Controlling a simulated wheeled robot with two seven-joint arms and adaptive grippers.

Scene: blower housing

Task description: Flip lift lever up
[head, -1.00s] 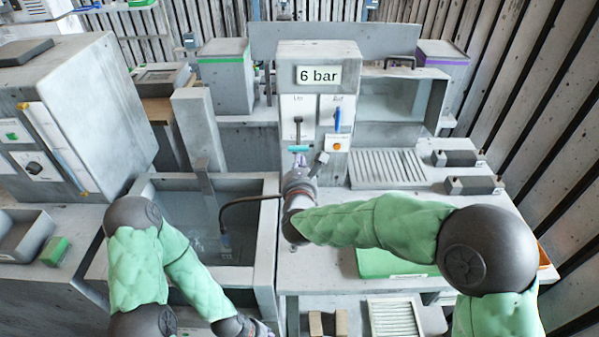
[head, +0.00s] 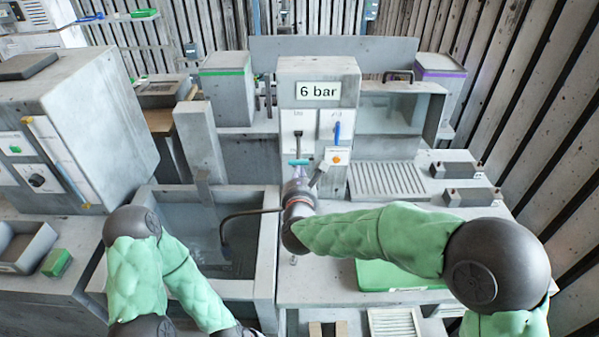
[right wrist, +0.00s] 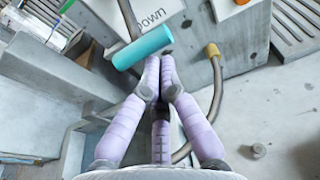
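The lift lever (head: 298,161) is a dark rod with a teal crossbar grip, hanging down on the left half of the panel under the 6 bar sign. Whether the tips touch the grip I cannot tell. My left arm ends at the bottom edge of the head view; its fingers cannot be made out.
A blue lever (head: 337,132) stands right of the lift lever, above a white plate with an orange button (head: 337,157). A water-filled basin (head: 180,222) with a dark hose is at left. A slatted drainboard (head: 385,180) and two dark-handled blocks are at right.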

